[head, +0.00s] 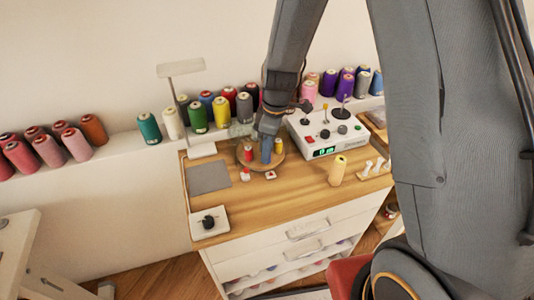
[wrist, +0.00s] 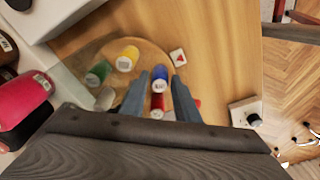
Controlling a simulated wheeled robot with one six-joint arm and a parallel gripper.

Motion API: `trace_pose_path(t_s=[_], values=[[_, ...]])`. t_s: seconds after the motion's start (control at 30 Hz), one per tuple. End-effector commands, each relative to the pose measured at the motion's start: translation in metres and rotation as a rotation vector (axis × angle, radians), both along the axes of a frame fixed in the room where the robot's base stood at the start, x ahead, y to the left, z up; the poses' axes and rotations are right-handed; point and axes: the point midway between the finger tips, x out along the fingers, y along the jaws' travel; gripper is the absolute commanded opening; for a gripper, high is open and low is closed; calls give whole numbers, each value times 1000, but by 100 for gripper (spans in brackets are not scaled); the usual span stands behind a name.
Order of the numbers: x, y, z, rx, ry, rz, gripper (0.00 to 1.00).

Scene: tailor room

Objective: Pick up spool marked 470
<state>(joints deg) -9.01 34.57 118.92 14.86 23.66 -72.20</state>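Several small spools stand on a round wooden tray (wrist: 103,57) under my gripper: a green spool (wrist: 98,72), a yellow spool (wrist: 127,59), a blue spool (wrist: 159,76), a red spool (wrist: 157,104) and a pale one (wrist: 105,98). Their labels are too small to read, so I cannot tell which is marked 470. My gripper (wrist: 161,75) is open, its fingers either side of the blue spool, with the red one nearer the palm. No grip on either shows. In the head view my gripper (head: 267,146) is over the tray and partly hides the spools.
A grey mat (head: 208,177) and a white switch plate (head: 209,222) lie left. Large thread cones line the ledge behind. The front tabletop is mostly clear.

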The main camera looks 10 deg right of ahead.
Motion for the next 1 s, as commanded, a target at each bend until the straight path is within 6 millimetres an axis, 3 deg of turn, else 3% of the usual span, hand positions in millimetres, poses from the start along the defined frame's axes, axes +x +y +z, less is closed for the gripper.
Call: trace_pose_path(t_s=[0.2, 0.47, 0.63, 1.0], values=[[1, 2, -17, 0, 0, 0, 28], [1, 2, -19, 1, -1, 0, 28], [1, 2, -19, 0, -1, 0, 2], [2, 2, -17, 1, -1, 0, 0]])
